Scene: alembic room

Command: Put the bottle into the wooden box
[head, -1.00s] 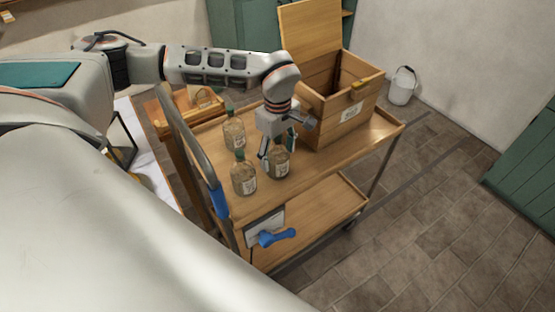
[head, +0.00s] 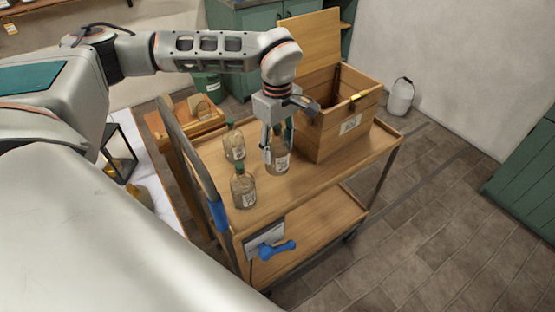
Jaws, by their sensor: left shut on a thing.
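My left gripper (head: 274,145) is shut on a clear glass bottle (head: 280,164) with a pale label, in the head view. It grips the bottle from above, and its fingers hide much of the bottle's upper part. The bottle is upright and appears slightly raised over the cart top, to the left of the wooden box. The wooden box (head: 335,139) stands at the cart's far right end with its lid open and tilted back. It has a pale label and a brass clasp. Its inside is dark and only partly visible. My right gripper is not in view.
Two similar bottles with green caps, a front one (head: 243,190) and a rear one (head: 234,145), stand close left of the held bottle. The wooden cart (head: 300,190) has a blue-gripped handle (head: 217,213) at left. A white bucket (head: 400,97) stands on the floor behind.

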